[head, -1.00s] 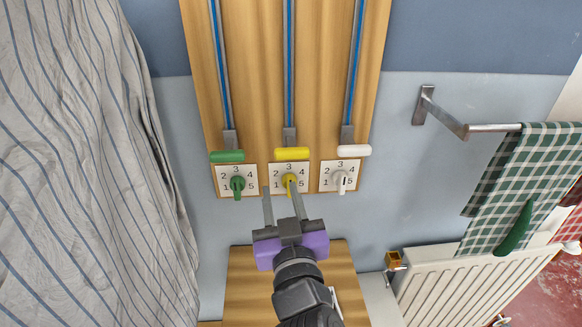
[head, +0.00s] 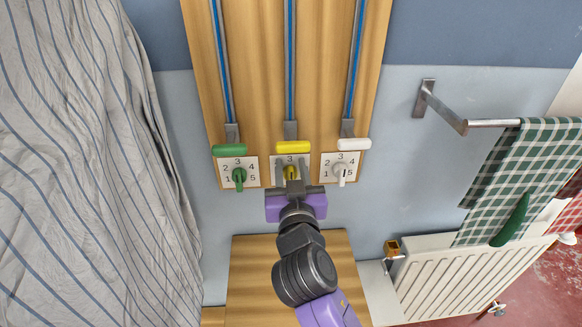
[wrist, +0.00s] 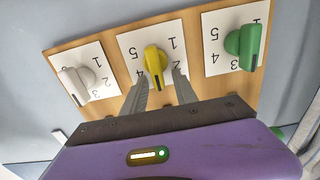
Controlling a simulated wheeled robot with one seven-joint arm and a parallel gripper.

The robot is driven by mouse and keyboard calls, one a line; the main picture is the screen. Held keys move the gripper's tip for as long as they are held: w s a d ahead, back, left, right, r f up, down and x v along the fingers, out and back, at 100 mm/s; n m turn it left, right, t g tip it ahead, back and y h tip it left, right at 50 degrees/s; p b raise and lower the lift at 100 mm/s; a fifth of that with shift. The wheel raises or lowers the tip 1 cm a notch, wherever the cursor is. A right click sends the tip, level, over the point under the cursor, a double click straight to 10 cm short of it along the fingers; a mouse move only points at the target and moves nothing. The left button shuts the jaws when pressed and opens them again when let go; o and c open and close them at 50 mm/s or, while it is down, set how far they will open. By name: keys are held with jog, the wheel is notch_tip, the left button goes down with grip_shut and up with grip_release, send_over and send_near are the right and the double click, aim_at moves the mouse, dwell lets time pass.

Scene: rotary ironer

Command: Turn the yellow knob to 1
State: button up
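The yellow knob (head: 291,172) sits on a white dial plate with numbers, the middle one of three, and is partly hidden by my gripper in the head view. In the wrist view the yellow knob (wrist: 154,60) shows upside down, with its dark mark at the lower end, towards the 3 side of the dial. My gripper (head: 291,168) is open, with one finger on each side of the knob. In the wrist view the fingers (wrist: 160,78) show gaps to the knob; I see no clear contact.
A green knob (head: 239,175) is on the left plate and a white knob (head: 341,172) on the right. Green, yellow (head: 293,147) and white slider handles sit just above the plates. A striped cloth (head: 90,180) hangs at left; a towel rail (head: 445,108) and radiator (head: 470,275) are at right.

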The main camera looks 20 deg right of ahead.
grip_shut()
jog(key=shift+a+n, duration=0.1)
jog(key=shift+n, duration=0.2)
jog(key=n, duration=0.2)
jog(key=a+n, duration=0.1)
jog(key=n, duration=0.2)
jog(key=shift+w+a+f+p, duration=0.15)
jog(key=shift+w+f+p, duration=0.05)
jog(key=shift+p, duration=0.2)
jog(key=f+n+p, duration=0.1)
jog(key=n+p, duration=0.1)
jog(key=n, duration=0.4)
jog(key=f+n+p, duration=0.1)
jog(key=n+p, duration=0.1)
jog(key=n, duration=0.4)
jog(key=a+f+n+p, duration=0.1)
jog(key=f+n+p, duration=0.1)
jog(key=n, duration=0.4)
jog(key=shift+w, duration=0.1)
jog(key=shift+f+n, duration=0.1)
jog(key=shift+n, duration=0.2)
